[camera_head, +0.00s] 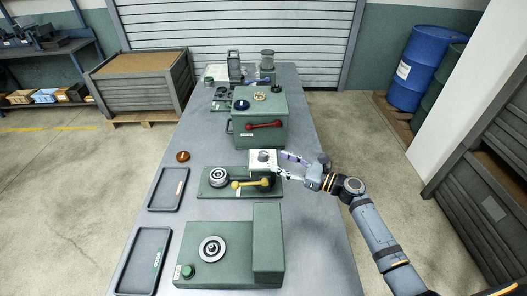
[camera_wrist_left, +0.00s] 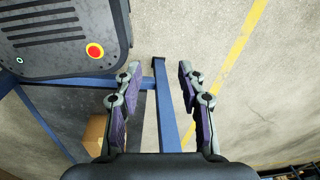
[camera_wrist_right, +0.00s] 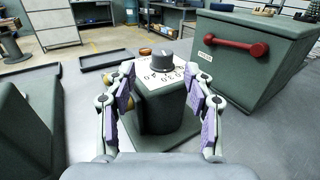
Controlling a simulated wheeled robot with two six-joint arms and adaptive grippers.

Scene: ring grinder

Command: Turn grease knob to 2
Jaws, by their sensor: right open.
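The grease knob (camera_wrist_right: 162,62) is a grey cylinder on a white dial plate (camera_wrist_right: 150,74) with printed numbers, on top of a green block (camera_wrist_right: 160,106). In the head view the knob (camera_head: 263,156) sits at the middle of the table. My right gripper (camera_wrist_right: 160,85) is open, with its fingers on either side of the block and knob and no clear contact. In the head view my right gripper (camera_head: 283,164) reaches in from the right beside the dial plate. The knob's exact setting is too small to tell. My left gripper (camera_wrist_left: 158,75) is open and empty above the floor.
A green box with a red handle (camera_head: 264,125) stands behind the knob. A yellow handle (camera_head: 250,183) lies in front of it. A green machine with a tall block (camera_head: 268,243) is at the table's near end. Black trays (camera_head: 151,188) line the left edge.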

